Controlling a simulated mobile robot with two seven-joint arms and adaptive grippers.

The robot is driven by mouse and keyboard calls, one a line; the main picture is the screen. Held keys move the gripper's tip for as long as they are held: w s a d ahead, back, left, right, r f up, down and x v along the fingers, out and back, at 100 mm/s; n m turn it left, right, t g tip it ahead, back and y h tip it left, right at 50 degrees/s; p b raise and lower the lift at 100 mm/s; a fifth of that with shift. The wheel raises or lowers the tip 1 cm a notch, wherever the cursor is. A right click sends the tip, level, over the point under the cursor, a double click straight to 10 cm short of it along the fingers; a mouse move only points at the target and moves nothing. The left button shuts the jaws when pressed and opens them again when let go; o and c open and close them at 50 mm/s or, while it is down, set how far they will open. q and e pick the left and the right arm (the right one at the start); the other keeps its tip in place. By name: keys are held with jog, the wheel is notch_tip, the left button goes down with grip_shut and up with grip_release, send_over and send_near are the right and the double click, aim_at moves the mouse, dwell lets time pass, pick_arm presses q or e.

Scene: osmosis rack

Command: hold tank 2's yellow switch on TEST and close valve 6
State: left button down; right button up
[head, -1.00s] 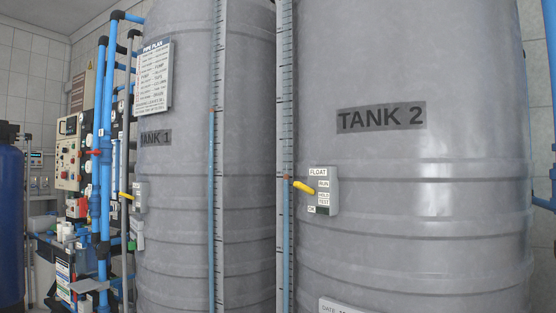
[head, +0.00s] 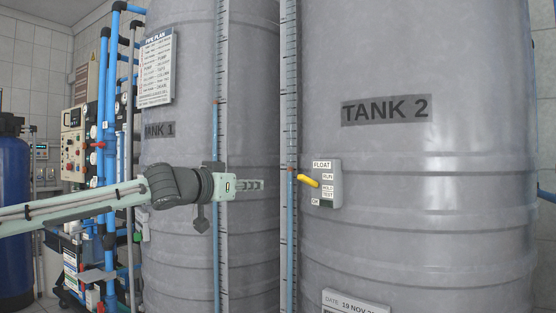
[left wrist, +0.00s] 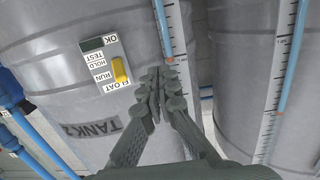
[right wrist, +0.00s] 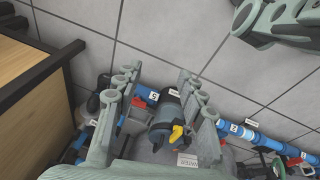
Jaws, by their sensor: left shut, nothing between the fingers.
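Tank 2 (head: 420,180) is a large grey ribbed tank. Its float switch box (head: 327,184) carries RUN, HOLD and TEST labels. The yellow switch lever (head: 308,181) sits near RUN; it also shows in the left wrist view (left wrist: 120,70). My left gripper (head: 262,184) is shut and empty, left of the lever and apart from it; its fingertips (left wrist: 164,75) also show beside the lever. My right gripper (right wrist: 157,75) is open and empty, low over the floor. Between its fingers lies a dark fitting with a yellow part (right wrist: 177,132). I cannot identify valve 6.
Tank 1 (head: 180,250) stands left, with level gauges (head: 290,110) between the tanks. In the right wrist view, blue pipe (right wrist: 222,126) with numbered labels and red handles runs along the grey tiled floor (right wrist: 150,30). A wooden cabinet (right wrist: 25,70) is at left.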

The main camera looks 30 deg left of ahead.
pick_arm(q)
jog(key=d+r+m+h, duration=0.1)
jog(key=d+r+h, duration=0.1)
jog(key=d+r, duration=0.55)
jog(key=shift+t, duration=0.3)
jog(key=shift+w+d+f+b, duration=0.25)
jog(key=shift+w+b, duration=0.55)
jog(key=shift+w, duration=0.7)
jog(key=shift+w+d+f+b, duration=0.3)
jog(key=shift+w+b, duration=0.5)
jog(key=shift+w, duration=0.65)
jog(key=shift+w+d+f+b, duration=0.25)
jog(key=shift+w+b, duration=0.55)
jog(key=shift+w, duration=0.7)
pick_arm(e)
notch_tip(320, 180, up, 12)
jog(key=w, duration=0.2)
jog(key=shift+w+t+h, duration=0.3)
jog(key=shift+t, duration=0.1)
pick_arm(q)
jog(key=shift+f, duration=0.1)
pick_arm(e)
jog(key=shift+r, duration=0.15)
